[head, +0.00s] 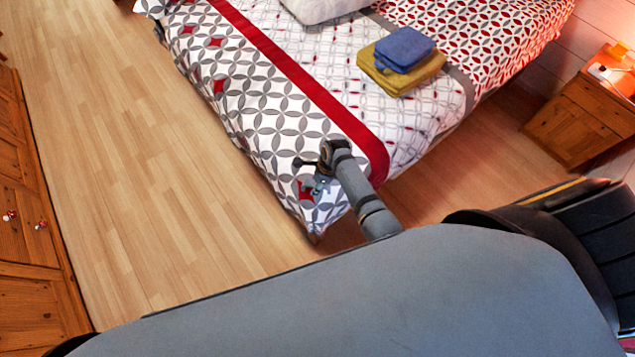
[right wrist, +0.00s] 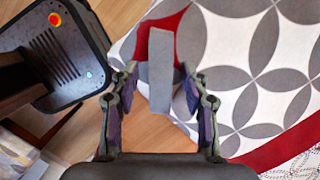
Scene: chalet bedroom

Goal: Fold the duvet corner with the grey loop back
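The duvet (head: 265,110), white with grey circles and a red band, covers the bed, and its near corner hangs at the bed's foot. My right gripper (head: 319,180) is over that corner. In the right wrist view the grey loop (right wrist: 160,72) shows as a flat upright strip at the duvet's corner (right wrist: 215,45). My right gripper (right wrist: 159,80) is open, with one finger on each side of the loop. The right finger is close to the strip; I cannot tell if it touches. The loop is hidden in the head view. My left gripper is not in view.
Folded blue (head: 403,48) and mustard (head: 415,75) towels lie on the bed, with a white pillow (head: 322,8) behind. A wooden nightstand (head: 570,120) stands right, a wooden cabinet (head: 30,240) left. The floor (head: 160,190) between cabinet and bed is clear.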

